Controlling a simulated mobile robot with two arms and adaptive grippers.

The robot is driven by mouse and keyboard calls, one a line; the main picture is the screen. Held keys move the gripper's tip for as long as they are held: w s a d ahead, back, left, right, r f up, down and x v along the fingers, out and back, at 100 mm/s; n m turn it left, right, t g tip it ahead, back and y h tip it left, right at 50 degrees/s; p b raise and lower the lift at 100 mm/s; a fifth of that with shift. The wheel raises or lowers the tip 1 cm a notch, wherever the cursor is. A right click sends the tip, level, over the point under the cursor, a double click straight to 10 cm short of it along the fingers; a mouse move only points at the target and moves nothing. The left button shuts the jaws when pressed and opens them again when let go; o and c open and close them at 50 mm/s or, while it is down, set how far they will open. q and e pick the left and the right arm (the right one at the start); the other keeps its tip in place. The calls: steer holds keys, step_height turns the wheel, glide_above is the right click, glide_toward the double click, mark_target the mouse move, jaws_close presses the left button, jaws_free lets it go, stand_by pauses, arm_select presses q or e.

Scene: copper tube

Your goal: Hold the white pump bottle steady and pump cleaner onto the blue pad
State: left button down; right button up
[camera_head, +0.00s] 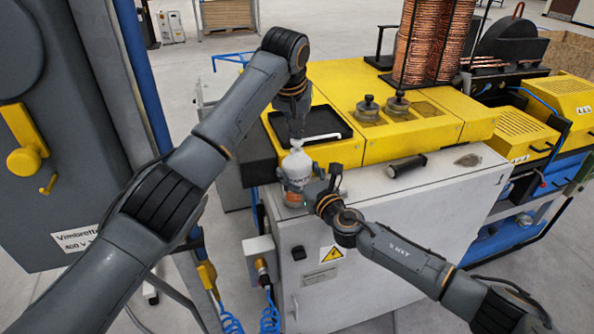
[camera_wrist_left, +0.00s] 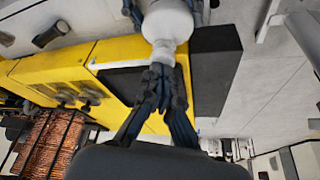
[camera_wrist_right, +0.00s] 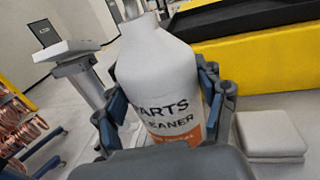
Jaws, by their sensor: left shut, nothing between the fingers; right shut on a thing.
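The white pump bottle (camera_head: 296,167) stands upright at the left end of the machine's grey top. In the right wrist view the bottle (camera_wrist_right: 160,80) shows a "PARTS CLEANER" label with an orange band. My right gripper (camera_head: 306,188) is shut around its body, with fingers on both sides (camera_wrist_right: 165,100). My left gripper (camera_head: 296,132) is shut and empty, pointing down directly above the bottle's top. In the left wrist view its closed fingertips (camera_wrist_left: 163,72) are at the white pump head; I cannot tell if they touch. I cannot make out a blue pad.
A black tray (camera_head: 338,115) is set in the yellow machine housing (camera_head: 350,152) behind the bottle. A black cylinder (camera_head: 407,166) lies on the grey top to the right. A pale folded block (camera_wrist_right: 270,135) lies beside the bottle. Copper coils (camera_head: 432,40) stand farther back.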

arm_select(q)
steer(key=shift+r, duration=1.35)
step_height(320, 180, up, 6)
stand_by(0.4)
stand_by(1.7)
arm_select(e)
steer(key=o, duration=1.9)
